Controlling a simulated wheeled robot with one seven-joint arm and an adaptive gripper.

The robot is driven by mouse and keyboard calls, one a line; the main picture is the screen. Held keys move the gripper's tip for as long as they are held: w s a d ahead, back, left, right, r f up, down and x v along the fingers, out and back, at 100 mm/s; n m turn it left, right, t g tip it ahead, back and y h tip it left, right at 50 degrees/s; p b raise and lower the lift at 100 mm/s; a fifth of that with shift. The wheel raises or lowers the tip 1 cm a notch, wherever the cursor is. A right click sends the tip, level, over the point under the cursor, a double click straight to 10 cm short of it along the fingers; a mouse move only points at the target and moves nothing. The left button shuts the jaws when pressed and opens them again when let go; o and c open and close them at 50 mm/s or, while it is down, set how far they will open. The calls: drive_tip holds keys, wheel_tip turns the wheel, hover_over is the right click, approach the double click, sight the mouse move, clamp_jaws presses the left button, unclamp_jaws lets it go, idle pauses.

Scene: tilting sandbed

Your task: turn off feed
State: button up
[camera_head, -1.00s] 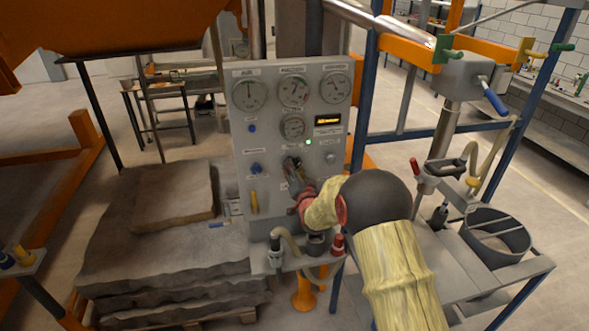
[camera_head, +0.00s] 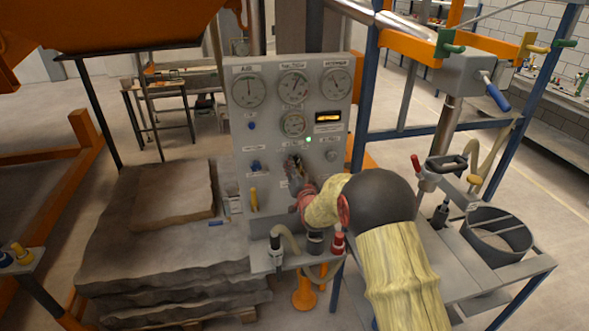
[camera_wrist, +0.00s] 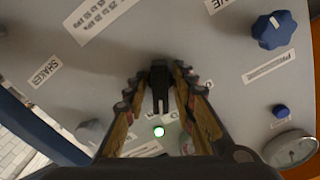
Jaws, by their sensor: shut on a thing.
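The grey control panel (camera_head: 275,221) stands upright in front of me with gauges, knobs and labels. My gripper (camera_head: 295,167) is at the panel's lower middle, below a lit green lamp (camera_head: 308,139). In the wrist view my gripper (camera_wrist: 160,95) is shut on a dark, narrow switch lever (camera_wrist: 160,76), which lies between the two fingers. The green lamp also shows in the wrist view (camera_wrist: 159,132). The label at the lever is mostly covered, so I cannot read it or tell the switch's setting.
A blue knob (camera_head: 256,167), a smaller blue knob (camera_head: 252,126) and a yellow handle (camera_head: 254,199) are left of my gripper. A grey knob (camera_head: 331,155) is to its right. Hoses and fittings (camera_head: 290,240) sit below, and a blue frame post (camera_head: 362,95) stands at right.

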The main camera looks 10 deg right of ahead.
drive_tip(key=n+b, duration=0.1)
drive_tip(key=b, duration=0.1)
drive_tip(key=n+b, duration=0.2)
drive_tip(key=shift+f+b, duration=0.25)
drive_tip(key=shift+b, duration=0.1)
drive_tip(key=n+b, duration=0.3)
drive_tip(key=b, duration=0.1)
drive_tip(key=shift+d+n, duration=0.1)
drive_tip(key=shift+n, duration=0.2)
drive_tip(key=n+b, duration=0.3)
drive_tip(key=b, duration=0.1)
drive_tip(key=shift+n, duration=0.3)
drive_tip(key=shift+d+r+n+b, duration=0.1)
drive_tip(key=shift+r+n+b, duration=0.1)
drive_tip(key=shift+n+b, duration=1.15)
drive_tip(key=o, duration=0.9)
drive_tip(key=shift+c, duration=0.2)
drive_tip(key=s+d, duration=0.1)
drive_tip(key=s, duration=1.1)
